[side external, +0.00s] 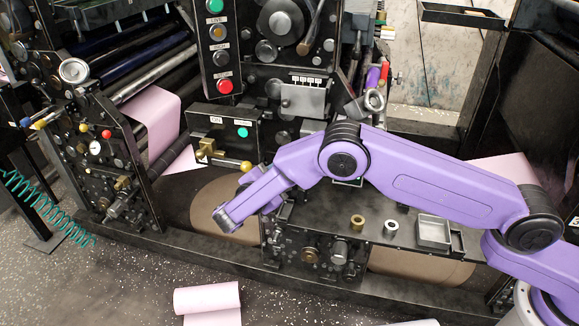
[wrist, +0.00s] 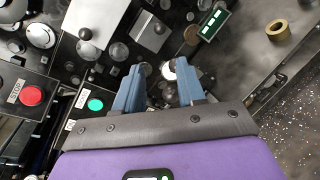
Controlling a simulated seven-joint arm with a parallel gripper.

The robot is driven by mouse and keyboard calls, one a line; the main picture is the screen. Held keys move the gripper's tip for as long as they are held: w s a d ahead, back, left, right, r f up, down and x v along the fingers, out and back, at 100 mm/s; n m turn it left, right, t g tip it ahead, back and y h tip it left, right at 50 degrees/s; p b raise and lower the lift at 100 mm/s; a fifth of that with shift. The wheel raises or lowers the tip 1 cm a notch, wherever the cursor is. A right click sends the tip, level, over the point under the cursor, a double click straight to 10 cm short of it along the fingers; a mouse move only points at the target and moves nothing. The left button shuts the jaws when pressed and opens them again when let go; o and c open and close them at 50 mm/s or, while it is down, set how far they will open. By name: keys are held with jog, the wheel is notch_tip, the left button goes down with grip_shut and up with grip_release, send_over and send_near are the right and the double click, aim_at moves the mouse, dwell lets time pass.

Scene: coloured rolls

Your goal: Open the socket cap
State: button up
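My gripper (wrist: 157,76) shows in the wrist view with two blue fingers apart and nothing held between them. A small pale round fitting (wrist: 170,69) shows just beside the right finger, partly hidden by it; I cannot tell whether it is the socket cap or whether the finger touches it. No socket cap can be picked out for sure in either view. In the side view my purple arm reaches in from the right to the front of the black machine, and the fingers cannot be made out there.
A brass ring (side external: 357,222), a silver ring (side external: 391,227) and a metal tray (side external: 434,232) stand on the ledge at the right. A control box with a green button (side external: 243,132) and a yellow-knobbed lever (side external: 246,166) are close to my arm. A pink roll (side external: 208,298) lies on the floor.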

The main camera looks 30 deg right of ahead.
notch_tip(320, 180, up, 4)
jog(key=w+d+n+g+y, duration=0.1)
jog(key=w+n+g+y, duration=0.1)
jog(key=n, duration=0.7)
jog(key=x, duration=1.7)
jog(key=shift+s+d, duration=0.15)
